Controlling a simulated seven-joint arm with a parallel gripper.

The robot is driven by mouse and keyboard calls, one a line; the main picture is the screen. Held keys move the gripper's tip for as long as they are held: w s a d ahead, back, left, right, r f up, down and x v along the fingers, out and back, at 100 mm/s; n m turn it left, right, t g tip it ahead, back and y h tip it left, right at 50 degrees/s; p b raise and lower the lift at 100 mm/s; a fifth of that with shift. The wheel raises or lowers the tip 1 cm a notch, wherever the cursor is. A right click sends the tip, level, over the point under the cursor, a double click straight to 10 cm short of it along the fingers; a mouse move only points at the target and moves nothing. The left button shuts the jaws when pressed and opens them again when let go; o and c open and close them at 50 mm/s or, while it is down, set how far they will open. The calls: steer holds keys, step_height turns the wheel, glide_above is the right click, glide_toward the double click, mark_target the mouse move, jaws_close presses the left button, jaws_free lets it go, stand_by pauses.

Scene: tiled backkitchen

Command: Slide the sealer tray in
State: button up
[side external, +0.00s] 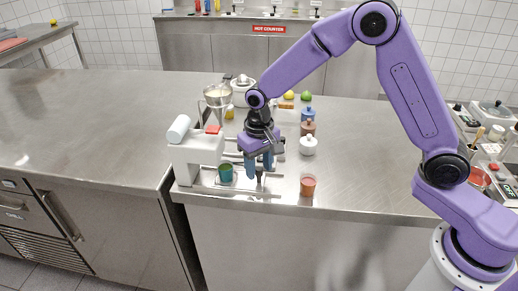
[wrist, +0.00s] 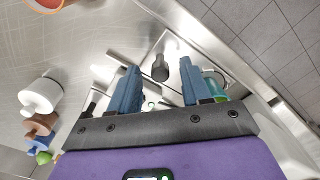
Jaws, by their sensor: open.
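The sealer (side external: 196,151) is a white machine with a white roll and a red top piece, at the front left of the steel counter. Its tray (side external: 235,188) sticks out to the right on rails and carries a green cup (side external: 226,173). My gripper (side external: 259,166) is open and points down over the tray's right part. In the wrist view a dark upright handle (wrist: 160,69) shows between my two blue fingers, apart from both. The green cup is partly hidden behind the right finger there (wrist: 217,84). I cannot tell the fingers' exact height against the handle.
A cup with red contents (side external: 308,185) stands right of the tray. The counter's front edge is close to the tray. Open steel lies to the right.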

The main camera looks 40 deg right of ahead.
step_height(320, 180, up, 17)
stand_by(0.5)
steer(key=d+f+m+y, duration=0.1)
steer(key=d+m+y, duration=0.5)
steer(key=m, duration=1.2)
steer(key=shift+h, duration=0.8)
steer(key=x, duration=1.1)
steer(key=d+x, duration=0.1)
steer(key=x, duration=0.5)
steer(key=shift+f, duration=0.15)
jaws_close()
